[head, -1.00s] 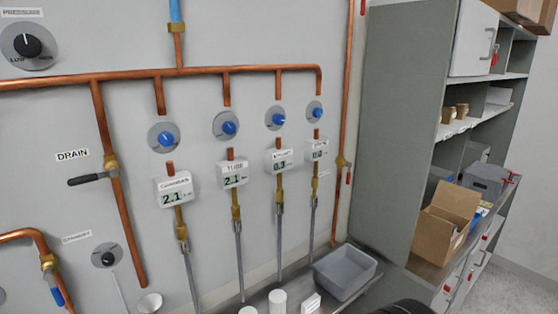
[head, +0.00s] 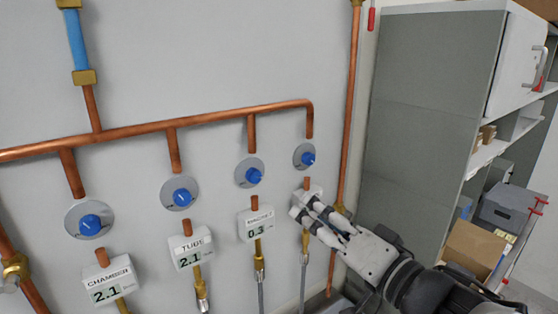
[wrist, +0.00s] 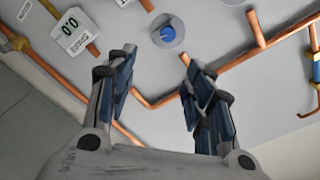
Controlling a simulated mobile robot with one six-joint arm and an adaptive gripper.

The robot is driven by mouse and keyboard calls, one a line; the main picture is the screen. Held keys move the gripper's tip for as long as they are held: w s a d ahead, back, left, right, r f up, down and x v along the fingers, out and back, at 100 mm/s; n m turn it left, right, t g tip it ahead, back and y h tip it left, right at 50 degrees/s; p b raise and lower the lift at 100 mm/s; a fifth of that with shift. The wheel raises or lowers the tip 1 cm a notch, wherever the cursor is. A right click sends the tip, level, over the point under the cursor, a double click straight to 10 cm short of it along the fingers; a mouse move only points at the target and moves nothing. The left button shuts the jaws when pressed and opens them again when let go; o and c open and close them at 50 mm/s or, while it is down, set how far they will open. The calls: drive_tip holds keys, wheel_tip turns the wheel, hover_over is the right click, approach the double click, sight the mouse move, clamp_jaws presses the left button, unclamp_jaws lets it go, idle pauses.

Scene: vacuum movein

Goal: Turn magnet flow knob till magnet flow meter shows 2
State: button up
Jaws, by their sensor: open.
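The magnet flow meter (head: 259,224) is a white box on the wall reading 0.3, third from left. The magnet flow knob (head: 254,175), blue on a grey disc, is above it. My gripper (head: 306,203) is right of the magnet meter and lower than the knob, in front of the rightmost meter, which it partly hides. In the wrist view my gripper (wrist: 158,55) is open and empty, its fingers spread. Beyond the tips is a blue knob (wrist: 168,33), apparently the rightmost one, near a meter (wrist: 75,38) reading 0.0.
The chamber meter (head: 106,286) and tube meter (head: 190,253) both read 2.1. Their blue knobs are the chamber knob (head: 90,225) and tube knob (head: 182,197). A copper pipe (head: 215,118) runs above the knobs. A grey cabinet (head: 430,110) stands at the right.

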drive_tip(key=p, duration=1.2)
approach(256, 177)
drive_tip(key=shift+y, duration=0.3)
drive_tip(key=x, duration=0.8)
drive_tip(key=shift+w+f+p, duration=0.2)
drive_tip(key=shift+w+p, duration=0.1)
drive_tip(key=shift+p, duration=0.1)
drive_tip(key=shift+c, duration=0.3)
drive_tip(key=c, duration=1)
